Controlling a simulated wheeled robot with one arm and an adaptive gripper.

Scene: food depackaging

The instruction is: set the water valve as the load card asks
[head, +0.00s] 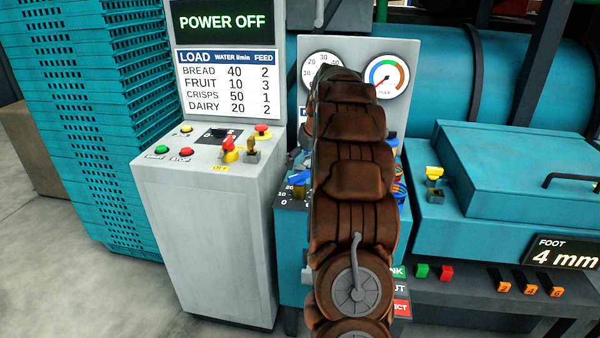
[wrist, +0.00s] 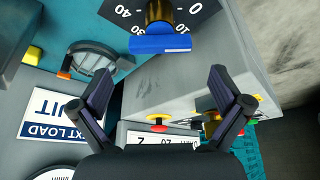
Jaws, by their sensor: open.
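The load card (head: 228,83) in the head view lists bread 40, fruit 10, crisps 50 and dairy 20 for water. In the wrist view a partly visible, upside-down sign (wrist: 52,115) reads "EXT LOAD" and "UIT". The water valve (wrist: 160,44) has a blue handle on a brass stem, over a dark dial (wrist: 190,12) with 40, 10 and 0 showing. The handle covers the lower middle of the dial; its exact setting is unclear. My gripper (wrist: 158,88) is open and empty, apart from the handle, which lies ahead between its fingers. My arm hides the gripper in the head view.
A grey control cabinet (head: 205,220) with buttons stands left of the valve panel, its screen (head: 226,16) reading "POWER OFF". A coloured gauge (head: 387,77) is behind my arm. A teal machine (head: 510,175) stands at right, stacked teal crates (head: 95,110) at left.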

